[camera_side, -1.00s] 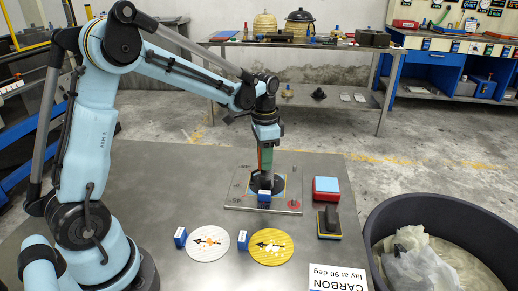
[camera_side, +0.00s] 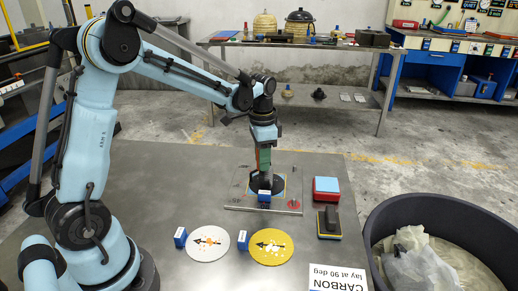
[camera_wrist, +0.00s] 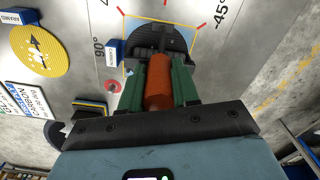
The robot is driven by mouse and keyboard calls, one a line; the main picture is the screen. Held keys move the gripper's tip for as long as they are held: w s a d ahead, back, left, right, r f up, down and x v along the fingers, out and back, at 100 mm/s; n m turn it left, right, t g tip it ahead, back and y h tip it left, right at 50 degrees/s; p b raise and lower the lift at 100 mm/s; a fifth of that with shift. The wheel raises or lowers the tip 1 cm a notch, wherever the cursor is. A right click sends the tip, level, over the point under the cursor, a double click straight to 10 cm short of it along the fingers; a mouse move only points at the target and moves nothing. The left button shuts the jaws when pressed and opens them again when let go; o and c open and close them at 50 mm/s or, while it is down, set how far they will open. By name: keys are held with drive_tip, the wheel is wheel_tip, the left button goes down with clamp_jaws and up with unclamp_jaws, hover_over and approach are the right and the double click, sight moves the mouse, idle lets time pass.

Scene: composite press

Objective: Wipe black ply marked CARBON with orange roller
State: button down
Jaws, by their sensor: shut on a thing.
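My gripper (camera_wrist: 160,82) is shut on the orange roller (camera_wrist: 158,85), which sits between its two green fingers. In the side view, my gripper (camera_side: 264,160) points down over the marked plate (camera_side: 234,204). The black ply (camera_wrist: 138,42) is a round dark piece on that plate, inside a pale blue square outline. It also shows under the roller in the side view (camera_side: 252,185). The roller's lower end is over the ply; I cannot tell whether it touches.
A white disc (camera_side: 208,253) and a yellow disc (camera_side: 281,252), each with a blue label block, lie in front. A red and blue block (camera_side: 326,190) and a black and yellow block (camera_side: 329,223) stand right. A large dark bin (camera_side: 378,235) is beyond the table's right side.

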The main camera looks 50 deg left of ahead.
drive_tip(key=shift+s+a, duration=0.65)
wheel_tip(320, 180, up, 7)
idle(0.5)
idle(0.4)
